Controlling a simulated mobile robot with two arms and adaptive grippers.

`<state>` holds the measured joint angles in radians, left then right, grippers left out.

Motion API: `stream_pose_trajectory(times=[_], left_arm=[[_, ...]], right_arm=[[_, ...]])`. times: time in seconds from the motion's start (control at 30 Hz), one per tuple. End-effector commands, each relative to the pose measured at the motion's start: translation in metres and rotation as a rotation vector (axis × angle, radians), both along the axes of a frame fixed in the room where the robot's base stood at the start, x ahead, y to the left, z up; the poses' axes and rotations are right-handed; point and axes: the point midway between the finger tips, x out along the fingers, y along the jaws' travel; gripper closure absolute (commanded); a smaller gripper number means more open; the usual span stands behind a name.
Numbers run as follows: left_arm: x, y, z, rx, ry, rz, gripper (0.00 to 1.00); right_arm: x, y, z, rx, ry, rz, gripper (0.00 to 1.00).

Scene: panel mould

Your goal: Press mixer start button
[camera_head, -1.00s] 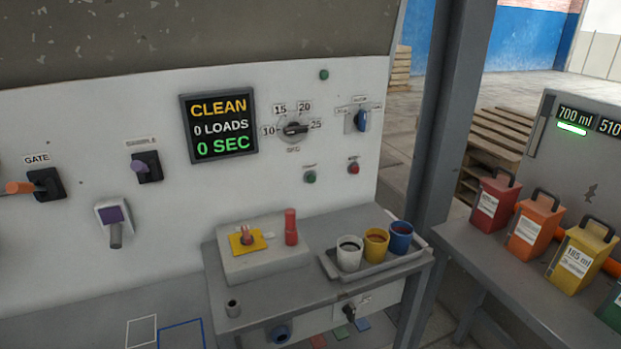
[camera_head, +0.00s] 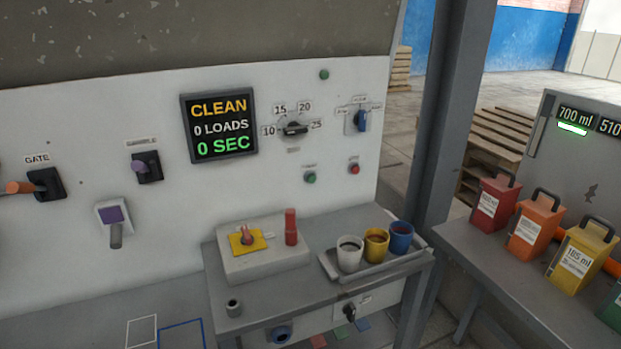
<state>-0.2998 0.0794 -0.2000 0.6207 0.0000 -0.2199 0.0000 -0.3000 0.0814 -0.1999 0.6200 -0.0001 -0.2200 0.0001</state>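The white control panel (camera_head: 100,120) carries two small push buttons at its lower right. The green button (camera_head: 310,177) sits under a small label too small to read. The red button (camera_head: 354,169) is just right of it, also under a tiny label. Another green round button or lamp (camera_head: 324,75) is near the panel's top edge. A black display (camera_head: 219,127) reads CLEAN, 0 LOADS, 0 SEC. A timer dial (camera_head: 295,129) marked 10, 15, 20, 25 and a blue selector (camera_head: 361,119) are above the buttons. Neither gripper is in view.
A grey bench (camera_head: 275,309) below the panel holds a box with a red-knobbed yellow plate (camera_head: 247,243) and a tray (camera_head: 375,266) of cups. A dark post (camera_head: 445,110) stands right of the panel. Coloured containers (camera_head: 535,225) stand on the right table. Space before the buttons is clear.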

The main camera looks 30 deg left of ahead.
Motion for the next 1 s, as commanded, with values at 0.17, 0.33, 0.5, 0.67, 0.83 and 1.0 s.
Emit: stream_pose_trajectory(times=[0.17,0.33,0.5,0.67,0.83,1.0], left_arm=[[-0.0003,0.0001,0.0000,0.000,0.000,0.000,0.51],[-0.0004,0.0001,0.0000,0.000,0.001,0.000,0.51],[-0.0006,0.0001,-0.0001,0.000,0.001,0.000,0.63],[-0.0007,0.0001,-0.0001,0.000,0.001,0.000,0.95],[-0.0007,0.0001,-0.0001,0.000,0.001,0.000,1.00],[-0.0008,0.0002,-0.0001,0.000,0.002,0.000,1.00]], right_arm=[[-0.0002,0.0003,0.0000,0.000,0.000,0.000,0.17],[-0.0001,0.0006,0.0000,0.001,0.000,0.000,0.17],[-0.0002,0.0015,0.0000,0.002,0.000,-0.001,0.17],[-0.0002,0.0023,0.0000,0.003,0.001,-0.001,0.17],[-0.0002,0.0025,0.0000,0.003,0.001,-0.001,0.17],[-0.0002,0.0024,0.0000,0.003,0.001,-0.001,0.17]])
